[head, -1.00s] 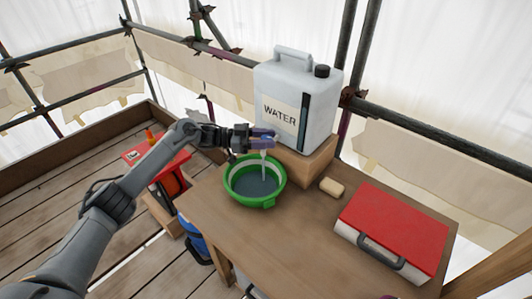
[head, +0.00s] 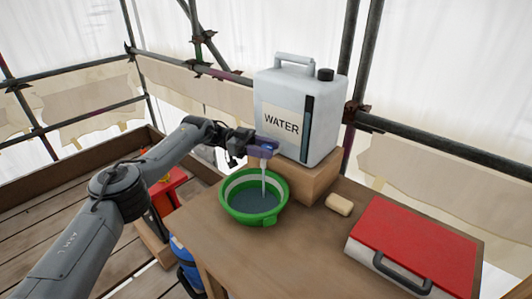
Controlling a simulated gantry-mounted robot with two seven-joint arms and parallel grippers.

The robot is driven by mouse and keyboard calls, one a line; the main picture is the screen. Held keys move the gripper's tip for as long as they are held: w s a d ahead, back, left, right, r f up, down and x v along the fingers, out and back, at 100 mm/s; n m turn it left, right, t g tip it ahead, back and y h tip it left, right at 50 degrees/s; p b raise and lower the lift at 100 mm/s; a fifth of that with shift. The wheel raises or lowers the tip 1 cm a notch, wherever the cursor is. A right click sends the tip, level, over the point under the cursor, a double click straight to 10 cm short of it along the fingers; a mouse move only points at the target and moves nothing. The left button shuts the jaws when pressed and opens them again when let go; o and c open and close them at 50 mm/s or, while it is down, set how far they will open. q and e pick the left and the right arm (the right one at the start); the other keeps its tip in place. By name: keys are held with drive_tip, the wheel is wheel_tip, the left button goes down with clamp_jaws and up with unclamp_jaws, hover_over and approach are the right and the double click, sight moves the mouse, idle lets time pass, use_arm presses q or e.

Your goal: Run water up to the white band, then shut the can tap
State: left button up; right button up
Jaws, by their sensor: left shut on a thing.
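A white water can (head: 299,100) labelled WATER stands on a wooden block (head: 305,181) on the table. My left gripper (head: 264,149) is at the front foot of the can, shut on the can tap, which its fingers mostly hide. A stream of water (head: 264,180) falls from below the fingers into a green basin (head: 255,219). Dark water (head: 252,203) covers the basin's bottom. The white band (head: 241,183) inside the basin shows above the water at the back and left; whether the water touches its lower edge is hard to tell. My right gripper is out of view.
A tan soap-like block (head: 339,204) lies right of the basin. A red-lidded case (head: 415,245) with a dark handle fills the table's right side. Scaffold rails (head: 440,153) run behind the table. Bare table top lies in front of the basin.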

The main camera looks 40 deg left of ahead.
use_arm(q)
drive_tip(key=shift+r+m+g, duration=0.1)
drive_tip(key=shift+m+g, duration=0.5)
drive_tip(key=shift+g, duration=0.1)
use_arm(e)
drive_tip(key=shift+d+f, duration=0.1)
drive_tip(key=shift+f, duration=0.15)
use_arm(q)
drive_tip(key=o, duration=0.9)
drive_tip(key=shift+d, duration=0.1)
drive_tip(key=shift+o, duration=0.2)
